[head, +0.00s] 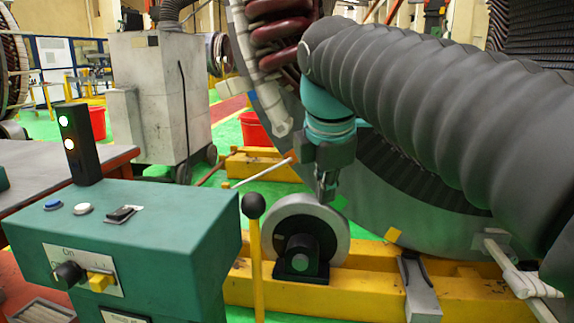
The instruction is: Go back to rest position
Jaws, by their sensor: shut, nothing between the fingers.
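My gripper (326,190) hangs at the end of my arm in the middle of the head view, pointing down. Its fingers look shut and hold nothing. It is just above or in front of the grey roller wheel (322,218); whether they touch cannot be told. My arm, in a ribbed dark grey sleeve, comes in from the right and hides part of the large stator ring (372,205) behind it.
A green control box (130,220) with buttons, a knob and a signal light (77,140) stands at front left. A black-knobbed lever (254,215) rises beside it. A yellow beam (365,285) carries the roller. A grey cabinet (160,90) and red bucket (256,130) stand behind on green floor.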

